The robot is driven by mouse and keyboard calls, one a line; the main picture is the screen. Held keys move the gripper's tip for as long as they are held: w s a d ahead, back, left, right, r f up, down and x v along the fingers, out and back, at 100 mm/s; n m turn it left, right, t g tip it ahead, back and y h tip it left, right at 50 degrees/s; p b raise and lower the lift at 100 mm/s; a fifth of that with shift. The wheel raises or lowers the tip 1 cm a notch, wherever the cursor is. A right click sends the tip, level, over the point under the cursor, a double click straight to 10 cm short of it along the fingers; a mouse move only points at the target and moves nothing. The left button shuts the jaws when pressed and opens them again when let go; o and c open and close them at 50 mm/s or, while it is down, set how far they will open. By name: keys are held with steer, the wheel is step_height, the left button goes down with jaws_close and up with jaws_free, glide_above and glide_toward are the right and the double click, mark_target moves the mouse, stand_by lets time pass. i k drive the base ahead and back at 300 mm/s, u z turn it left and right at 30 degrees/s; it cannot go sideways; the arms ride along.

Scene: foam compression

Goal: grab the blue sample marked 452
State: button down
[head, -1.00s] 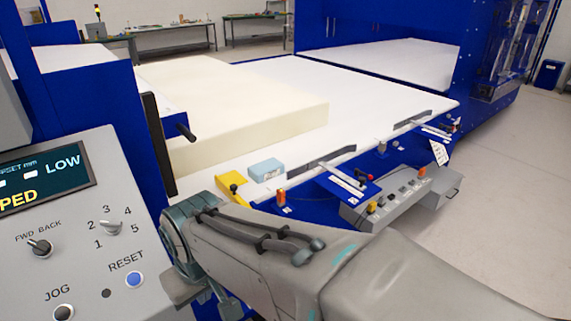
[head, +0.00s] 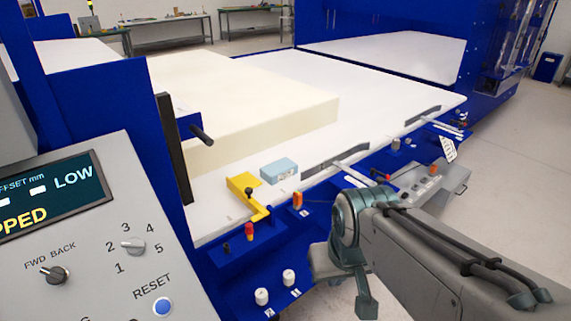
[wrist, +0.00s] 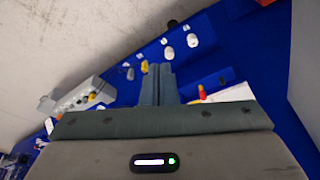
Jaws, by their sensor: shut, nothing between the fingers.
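The light blue sample (head: 279,171) is a small block lying on the white table (head: 385,97), near its front edge and just right of a yellow bracket (head: 243,188). Small marks show on its side, but I cannot read a number. My gripper (wrist: 157,70) is shut and empty in the wrist view, its two fingers pressed together. It points over blue machine parts. In the head view my arm's wrist is at the lower right, in front of the table and apart from the sample. The sample is not seen in the wrist view.
A large cream foam slab (head: 240,100) lies behind the sample. A grey control panel (head: 90,240) stands close at left. Knobs, including a red one (head: 249,231), line the blue front frame. A grey button box (head: 440,185) sticks out at right, with open floor beyond.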

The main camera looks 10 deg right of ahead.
mark_target(280, 170)
steer(key=z, duration=0.65)
steer(key=i, duration=1.1)
steer(key=u, duration=0.6)
steer(key=i, duration=0.45)
steer(key=u, duration=0.45)
